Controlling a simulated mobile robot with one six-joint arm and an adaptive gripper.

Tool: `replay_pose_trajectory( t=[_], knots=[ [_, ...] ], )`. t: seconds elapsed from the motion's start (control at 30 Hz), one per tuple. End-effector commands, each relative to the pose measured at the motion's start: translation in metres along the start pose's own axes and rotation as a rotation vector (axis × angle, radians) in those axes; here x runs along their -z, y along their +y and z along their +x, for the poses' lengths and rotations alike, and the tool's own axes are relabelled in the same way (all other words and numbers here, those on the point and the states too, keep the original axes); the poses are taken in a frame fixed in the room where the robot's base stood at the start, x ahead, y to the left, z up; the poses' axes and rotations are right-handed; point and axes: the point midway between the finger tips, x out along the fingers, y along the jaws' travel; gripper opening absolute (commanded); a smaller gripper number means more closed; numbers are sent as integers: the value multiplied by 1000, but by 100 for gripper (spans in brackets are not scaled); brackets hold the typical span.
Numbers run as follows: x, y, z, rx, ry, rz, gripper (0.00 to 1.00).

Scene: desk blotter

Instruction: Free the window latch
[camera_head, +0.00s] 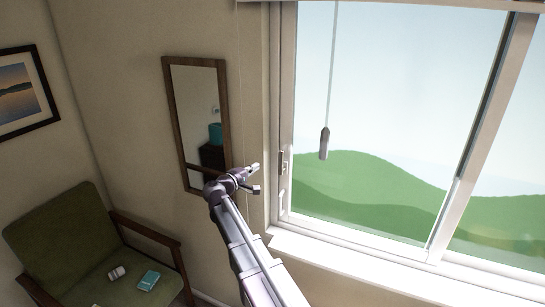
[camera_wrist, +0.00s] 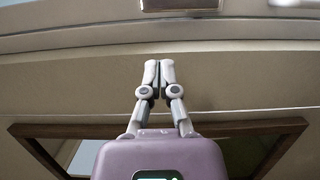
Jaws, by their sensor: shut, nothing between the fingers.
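The window latch (camera_head: 284,162) is a small metal fitting on the left upright of the white window frame. In the wrist view, a shiny metal piece (camera_wrist: 180,5), which looks like part of it, is cut off by the top edge. My gripper (camera_head: 255,168) is just left of the window frame in the head view, apart from the latch in the picture. In the wrist view its fingertips (camera_wrist: 159,70) meet, shut and empty, against a beige wall background. I cannot tell the latch's exact position.
A pull cord with a grey weight (camera_head: 324,144) hangs in front of the glass. The white window sill (camera_head: 355,267) runs below. A wood-framed mirror (camera_head: 167,110) is on the wall behind my gripper. A green armchair (camera_head: 60,235) stands at lower left with small items on it.

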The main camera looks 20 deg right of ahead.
Motion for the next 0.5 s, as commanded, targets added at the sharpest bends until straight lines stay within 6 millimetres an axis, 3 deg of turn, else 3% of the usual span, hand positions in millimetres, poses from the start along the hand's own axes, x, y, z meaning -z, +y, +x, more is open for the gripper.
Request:
replay_pose_trajectory(
  t=[0.27,0.5],
  knots=[
    [0,0,3,2,-2,1,0],
    [0,0,21,2,-3,1,0]
  ],
)
